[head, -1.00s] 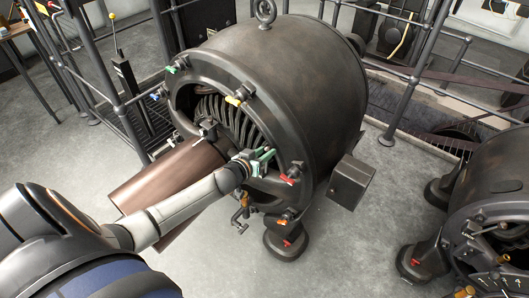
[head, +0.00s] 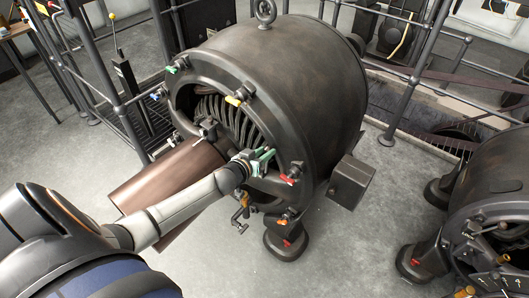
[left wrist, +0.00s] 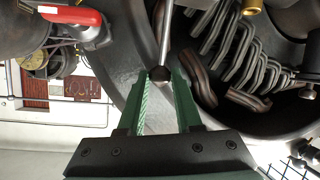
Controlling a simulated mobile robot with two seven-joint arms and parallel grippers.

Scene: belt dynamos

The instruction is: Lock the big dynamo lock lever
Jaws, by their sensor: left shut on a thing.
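The big dynamo (head: 300,75) is a dark, round machine with an open front in the head view. My left gripper (head: 265,160), with green fingers, is at the lower right of its opening. In the head view my gripper hides most of this lever. Whether it is the lock lever cannot be read there. My right gripper is not in view.
A brown cylinder (head: 160,180) juts from the opening beside my arm. Another dark dynamo (head: 497,190) stands at the right. Railings (head: 410,70) stand behind.

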